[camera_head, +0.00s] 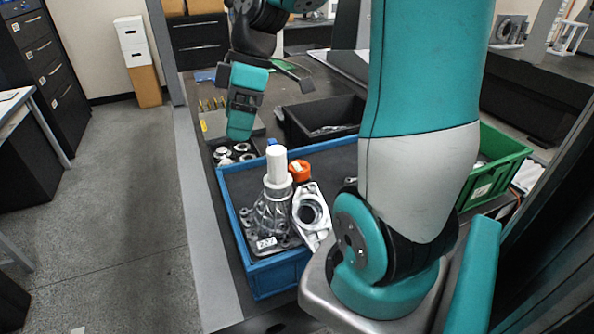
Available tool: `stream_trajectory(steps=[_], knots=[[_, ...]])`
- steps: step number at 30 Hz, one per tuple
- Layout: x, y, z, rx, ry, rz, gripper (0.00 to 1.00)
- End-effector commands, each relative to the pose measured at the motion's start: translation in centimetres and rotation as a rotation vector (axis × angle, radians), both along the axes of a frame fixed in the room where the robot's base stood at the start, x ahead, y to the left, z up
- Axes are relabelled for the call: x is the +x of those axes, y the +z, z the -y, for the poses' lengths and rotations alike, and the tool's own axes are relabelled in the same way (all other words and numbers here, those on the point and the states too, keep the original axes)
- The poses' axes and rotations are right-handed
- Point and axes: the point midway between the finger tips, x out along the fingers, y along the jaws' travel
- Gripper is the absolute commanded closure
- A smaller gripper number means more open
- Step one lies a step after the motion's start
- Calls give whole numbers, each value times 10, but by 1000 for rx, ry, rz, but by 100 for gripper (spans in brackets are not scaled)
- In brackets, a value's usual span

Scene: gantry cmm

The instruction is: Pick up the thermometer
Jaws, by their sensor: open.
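No thing in view can be made out for sure as the thermometer. A white upright cylinder (277,166) stands in the blue bin (228,208) above a ribbed metal housing, with a small blue tip (271,142) showing behind it. An orange round part (299,171) sits just right of it. My gripper (241,124) hangs over the bench beyond the blue bin, above the small dark tray. It is open, and nothing shows held in it. My large teal arm covers the right part of the bench and the blue bin's right side.
A metal flange part (311,212) leans beside the ribbed housing (270,215). A black bin (303,112) stands behind the blue bin, and a green bin (500,170) stands at right. A small tray of round parts (233,153) lies below my gripper. Open floor (125,215) lies left.

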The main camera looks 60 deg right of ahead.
Motion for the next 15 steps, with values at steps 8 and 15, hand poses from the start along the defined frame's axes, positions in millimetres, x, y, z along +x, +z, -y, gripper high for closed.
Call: stream_trajectory(steps=[8, 15], knots=[[-34, -20, 164, -19, 101, 115, 13], [-58, -32, 203, -28, 149, 157, 13]])
